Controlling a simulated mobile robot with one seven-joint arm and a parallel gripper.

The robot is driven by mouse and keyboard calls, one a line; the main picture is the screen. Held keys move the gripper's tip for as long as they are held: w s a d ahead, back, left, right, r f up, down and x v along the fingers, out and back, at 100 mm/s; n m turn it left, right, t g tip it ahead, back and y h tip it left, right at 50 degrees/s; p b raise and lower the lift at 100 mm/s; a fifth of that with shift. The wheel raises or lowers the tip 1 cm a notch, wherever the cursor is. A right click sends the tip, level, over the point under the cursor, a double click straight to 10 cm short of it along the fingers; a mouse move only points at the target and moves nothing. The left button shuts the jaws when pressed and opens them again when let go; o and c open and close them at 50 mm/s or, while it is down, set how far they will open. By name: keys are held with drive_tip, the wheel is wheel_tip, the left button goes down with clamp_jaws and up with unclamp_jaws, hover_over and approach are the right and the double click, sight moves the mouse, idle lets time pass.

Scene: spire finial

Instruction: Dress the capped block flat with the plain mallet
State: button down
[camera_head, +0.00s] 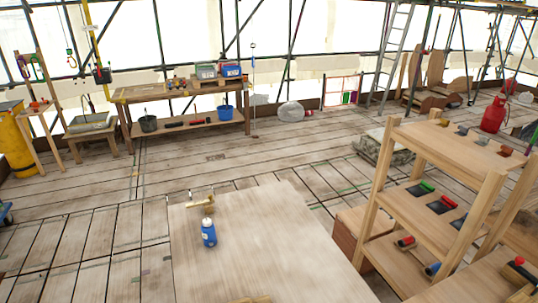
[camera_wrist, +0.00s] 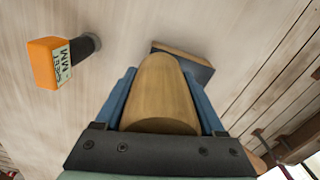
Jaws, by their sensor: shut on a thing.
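In the wrist view my gripper (camera_wrist: 160,100) has its blue fingers shut on a thick, round-ended wooden piece (camera_wrist: 160,95); I cannot tell whether it is the plain mallet's handle. Just past its end is a dark grey block with a wooden edge (camera_wrist: 185,60), partly hidden behind the held piece. I cannot tell whether it is the mallet's head or the capped block. My gripper is not in the head view. There, a small wooden mallet-like tool (camera_head: 202,202) lies on the pale bench (camera_head: 270,240).
A blue bottle (camera_head: 208,232) stands on the bench. An orange piece (camera_wrist: 45,62) with a label and a dark round end shows at left in the wrist view. A wooden shelf rack (camera_head: 385,195) with several coloured-handled tools stands at right. The bench middle is clear.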

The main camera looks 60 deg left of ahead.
drive_tip(key=shift+r, duration=0.15)
drive_tip(key=s+r+p, duration=0.3)
drive_tip(key=s+r, duration=0.1)
drive_tip(key=f+b, duration=0.4)
drive_tip(key=b, duration=0.1)
drive_tip(key=shift+a+f+b, duration=0.2)
drive_tip(key=shift+f+b, duration=0.1)
idle(0.5)
wheel_tip(320, 180, down, 4)
drive_tip(key=b, duration=0.3)
drive_tip(key=shift+f, duration=0.2)
drive_tip(key=shift+r, duration=0.3)
drive_tip(key=shift+r+p, duration=0.1)
drive_tip(key=shift+p, duration=0.3)
